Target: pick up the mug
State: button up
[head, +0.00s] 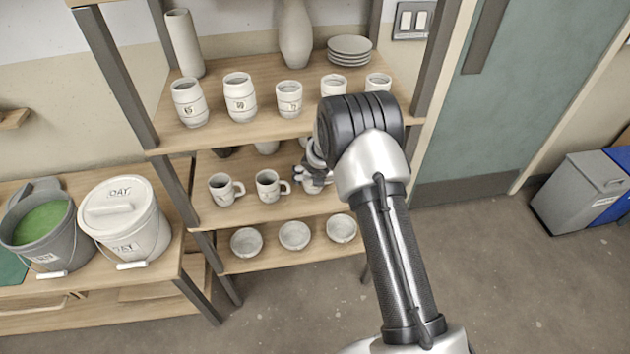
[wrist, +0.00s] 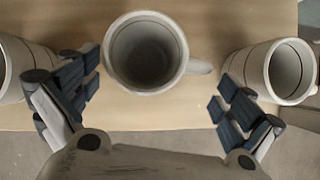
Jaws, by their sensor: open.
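A pale grey mug (wrist: 145,52) stands upright in the middle of the wrist view, its open mouth facing the camera and its handle to the right. My gripper (wrist: 156,88) is open, with one finger at the mug's left and the other near its handle side. I see no firm contact. In the head view, my gripper (head: 314,178) is at the middle shelf, by a mug (head: 327,186) that it and my arm partly hide. Two more handled mugs stand left of it, one farther left (head: 221,190) and one nearer (head: 267,187).
In the wrist view, neighbouring mugs stand close at left (wrist: 12,75) and right (wrist: 283,72). Cups (head: 289,99) and plates (head: 349,50) stand on the shelf above; bowls (head: 294,235) are below. Buckets (head: 125,222) stand at the left.

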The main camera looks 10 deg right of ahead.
jog(key=x, duration=0.5)
jog(key=shift+r, duration=0.1)
jog(key=shift+c, duration=0.6)
jog(key=c, duration=0.9)
jog(key=shift+r, duration=0.1)
